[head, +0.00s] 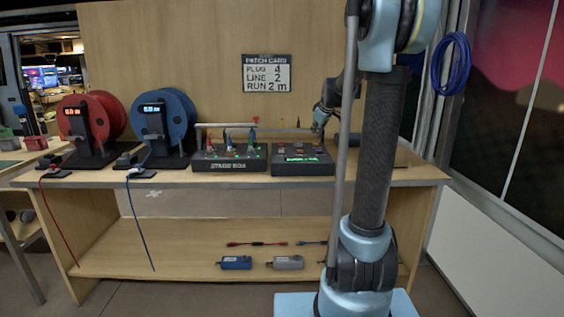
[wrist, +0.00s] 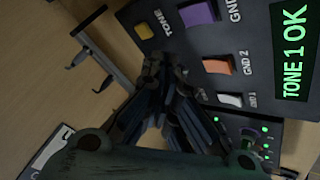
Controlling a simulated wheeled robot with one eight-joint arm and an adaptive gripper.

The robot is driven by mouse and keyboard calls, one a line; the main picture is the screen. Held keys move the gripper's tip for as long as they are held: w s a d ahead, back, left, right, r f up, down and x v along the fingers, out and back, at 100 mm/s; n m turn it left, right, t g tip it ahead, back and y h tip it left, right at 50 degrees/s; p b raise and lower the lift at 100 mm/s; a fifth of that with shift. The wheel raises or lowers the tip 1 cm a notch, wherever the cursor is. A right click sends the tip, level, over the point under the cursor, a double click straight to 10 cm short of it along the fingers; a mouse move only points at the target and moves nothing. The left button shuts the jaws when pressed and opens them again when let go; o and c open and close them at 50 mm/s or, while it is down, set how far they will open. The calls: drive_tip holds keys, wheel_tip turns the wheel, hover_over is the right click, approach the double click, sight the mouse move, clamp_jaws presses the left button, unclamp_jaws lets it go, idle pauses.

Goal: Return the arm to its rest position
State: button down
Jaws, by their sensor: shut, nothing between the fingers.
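My gripper (head: 319,130) is at the end of my bent arm, above the back of the dark tester box (head: 303,167) on the bench. In the wrist view my gripper (wrist: 155,65) has its fingertips together with nothing seen between them. The tester box (wrist: 240,20) lies close beyond the fingers there. Its green screen reads "TONE 1 OK". Yellow, purple, orange and white buttons show on its face. I cannot tell whether the fingertips touch the box.
The stage box (head: 228,165) stands left of the tester under a thin rail. Red (head: 92,117) and blue (head: 168,122) cable reels stand further left. A patch card (head: 266,73) hangs on the back panel. A blue cable coil (head: 450,64) hangs right of my arm. Small adapters lie on the lower shelf.

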drive_tip(key=s+f+m+g, duration=0.2)
drive_tip(key=s+f, duration=0.4)
drive_tip(key=s, duration=0.9)
drive_tip(key=s+d+f+m+g+h, duration=0.1)
drive_tip(key=s+f+m, duration=0.3)
drive_tip(key=s, duration=1.2)
drive_tip(key=s+f+m+g, duration=0.2)
drive_tip(key=s+f, duration=0.8)
drive_tip(key=s, duration=0.6)
drive_tip(key=shift+d+m+g+h, duration=0.15)
drive_tip(key=shift+m+g+h, duration=0.25)
drive_tip(key=shift+m, duration=0.4)
drive_tip(key=shift+w+f, duration=0.2)
drive_tip(key=shift+w, duration=0.25)
